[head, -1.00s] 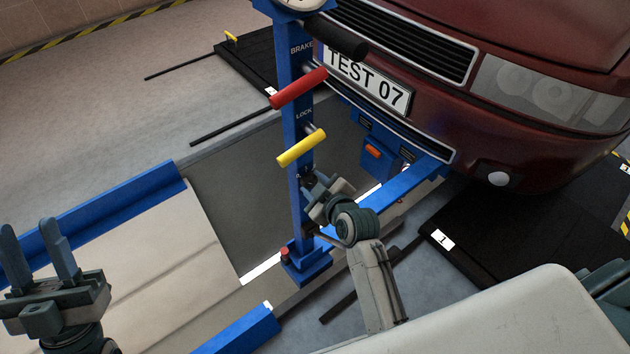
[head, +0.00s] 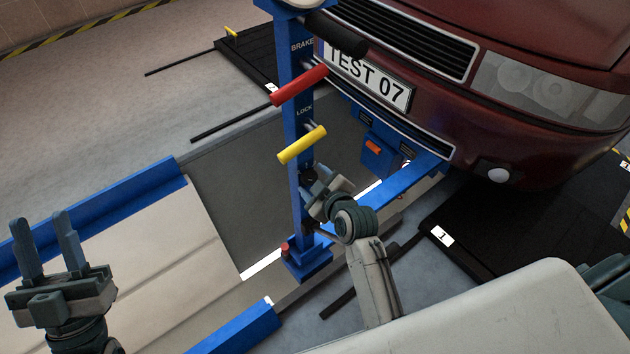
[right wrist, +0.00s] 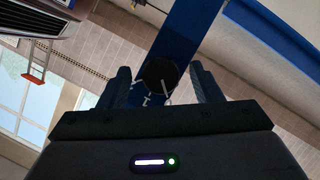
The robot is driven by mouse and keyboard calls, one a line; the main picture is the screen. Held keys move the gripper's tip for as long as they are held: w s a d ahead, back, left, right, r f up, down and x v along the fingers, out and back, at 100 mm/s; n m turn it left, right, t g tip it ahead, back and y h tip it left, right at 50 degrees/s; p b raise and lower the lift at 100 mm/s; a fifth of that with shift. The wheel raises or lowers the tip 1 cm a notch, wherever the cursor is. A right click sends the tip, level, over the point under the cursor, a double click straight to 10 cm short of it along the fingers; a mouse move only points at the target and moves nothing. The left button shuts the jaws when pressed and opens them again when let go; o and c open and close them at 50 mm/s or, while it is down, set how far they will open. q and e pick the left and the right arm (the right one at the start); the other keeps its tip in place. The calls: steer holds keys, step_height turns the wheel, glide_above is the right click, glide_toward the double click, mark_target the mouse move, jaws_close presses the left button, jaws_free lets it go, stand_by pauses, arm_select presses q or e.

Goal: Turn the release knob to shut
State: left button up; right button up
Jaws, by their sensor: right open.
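The release knob (right wrist: 160,76) is round and black with a pale pointer line that slants to its lower right. It sits on the blue post (right wrist: 186,38), with small white marks beside it. In the right wrist view the knob lies between the two fingers of my right gripper (right wrist: 164,84), which is open, with gaps visible on both sides. In the head view my right gripper (head: 313,184) is at the blue post (head: 296,130), below the yellow handle, and hides the knob. My left gripper (head: 48,246) is open and empty at the lower left.
The post carries a red handle (head: 299,86) by BRAKE and a yellow handle (head: 302,145) by LOCK. A red car (head: 540,150) stands behind it at the right. A blue rail (head: 100,208) edges the pit at the left. Black ramps (head: 520,225) lie at the right.

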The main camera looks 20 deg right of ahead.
steer(key=shift+s+r, duration=0.1)
steer(key=shift+s, duration=0.1)
arm_select(q)
steer(key=w+f+n+g+y+p, duration=0.2)
steer(key=f+g, duration=0.4)
steer(key=f, duration=0.3)
steer(key=shift+w+f+g, duration=0.25)
steer(key=shift+w+g, duration=0.05)
steer(key=shift+w, duration=0.3)
arm_select(e)
steer(key=v, duration=1)
steer(key=shift+s, duration=0.2)
